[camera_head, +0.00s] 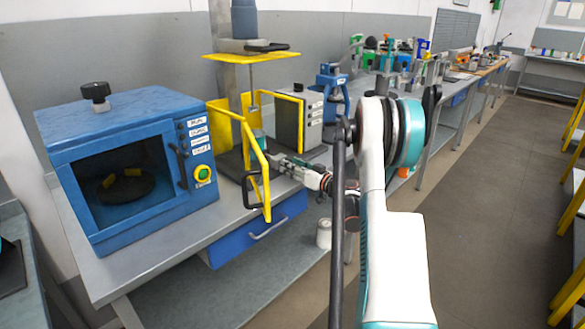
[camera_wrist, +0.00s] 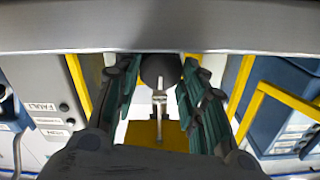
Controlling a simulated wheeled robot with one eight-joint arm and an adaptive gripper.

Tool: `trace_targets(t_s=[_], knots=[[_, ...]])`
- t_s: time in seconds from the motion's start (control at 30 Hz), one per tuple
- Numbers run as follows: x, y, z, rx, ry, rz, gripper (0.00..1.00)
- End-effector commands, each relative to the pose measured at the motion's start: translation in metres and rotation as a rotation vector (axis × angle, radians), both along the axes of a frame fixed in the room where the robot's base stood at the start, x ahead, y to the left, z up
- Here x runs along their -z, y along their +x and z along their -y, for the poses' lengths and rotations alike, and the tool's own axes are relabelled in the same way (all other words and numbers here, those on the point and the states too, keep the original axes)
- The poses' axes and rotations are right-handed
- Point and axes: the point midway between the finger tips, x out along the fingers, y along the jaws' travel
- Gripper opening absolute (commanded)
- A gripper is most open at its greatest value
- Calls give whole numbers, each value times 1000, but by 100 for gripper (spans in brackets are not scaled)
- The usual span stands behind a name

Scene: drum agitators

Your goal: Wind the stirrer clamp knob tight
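The stirrer stands in a yellow guard frame on the bench in the head view. Its yellow plate (camera_head: 232,57) carries a grey-blue motor (camera_head: 244,20), and a thin metal shaft (camera_head: 253,85) hangs below. My gripper (camera_head: 279,161) reaches in from the right at the guard's front. In the wrist view my gripper (camera_wrist: 156,100) is open, its teal-padded fingers apart. Between them in the picture show a metal shaft with a small crosspiece (camera_wrist: 159,97) and a dark round part (camera_wrist: 158,66). I cannot tell which part is the clamp knob, and no contact is clear.
A yellow guard bar with a black handle (camera_head: 251,191) stands close to my gripper. A blue cabinet (camera_head: 120,150) is to the left and a grey control box (camera_head: 305,115) behind. A grey bar (camera_wrist: 160,25) crosses the top of the wrist view. The aisle at right is clear.

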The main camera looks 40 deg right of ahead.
Motion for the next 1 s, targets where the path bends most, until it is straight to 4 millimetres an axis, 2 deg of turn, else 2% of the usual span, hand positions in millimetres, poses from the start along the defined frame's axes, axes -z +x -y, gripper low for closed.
trace_targets(t_s=[0.23, 0.63, 1.0], knots=[[0, 0, 0, 0, 42, -3, 14], [1, 0, 2, 0, 384, -29, 14], [1, 0, 2, 0, 414, -32, 14]])
